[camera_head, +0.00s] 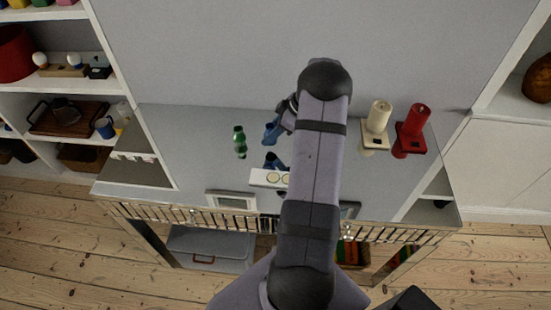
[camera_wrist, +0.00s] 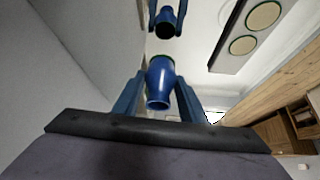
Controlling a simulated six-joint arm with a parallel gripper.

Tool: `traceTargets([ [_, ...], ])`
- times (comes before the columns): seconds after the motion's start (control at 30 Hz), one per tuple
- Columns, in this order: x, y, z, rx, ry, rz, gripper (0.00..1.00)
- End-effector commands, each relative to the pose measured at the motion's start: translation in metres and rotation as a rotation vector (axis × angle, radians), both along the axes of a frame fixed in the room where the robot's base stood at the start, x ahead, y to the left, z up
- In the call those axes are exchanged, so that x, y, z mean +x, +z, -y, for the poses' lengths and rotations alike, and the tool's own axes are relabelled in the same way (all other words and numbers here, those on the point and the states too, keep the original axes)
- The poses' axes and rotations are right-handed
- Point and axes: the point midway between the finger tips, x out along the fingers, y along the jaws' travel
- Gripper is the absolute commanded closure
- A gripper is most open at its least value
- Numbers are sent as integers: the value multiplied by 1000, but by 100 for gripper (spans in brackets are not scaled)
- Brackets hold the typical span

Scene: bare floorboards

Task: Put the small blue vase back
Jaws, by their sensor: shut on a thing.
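The small blue vase (camera_wrist: 160,84) is between the two blue fingers of my gripper (camera_wrist: 157,92) in the wrist view, with its open mouth toward the camera. A thin green edge shows at its far end. My gripper is shut on it. In the head view my gripper (camera_head: 271,132) is over the glossy grey top (camera_head: 195,165), left of my arm link. I cannot make out the vase clearly there. A blue shape below the gripper looks like its reflection, and a matching mirrored gripper and vase show in the wrist view. The vase appears held above the top.
A green bottle-like vase (camera_head: 239,138) stands left of my gripper. Clear surface lies left of the green vase.

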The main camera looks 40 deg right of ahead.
Motion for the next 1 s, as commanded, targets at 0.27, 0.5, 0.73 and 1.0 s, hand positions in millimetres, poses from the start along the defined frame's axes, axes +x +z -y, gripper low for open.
traceTargets([
  [0.27, 15, 18, 20, -3, 60, 3, 89],
  [0.5, 21, 42, 29, -2, 78, 4, 89],
  [0.73, 17, 66, 31, 3, 34, 0, 89],
  [1.0, 7, 66, 28, 2, -55, 1, 89],
])
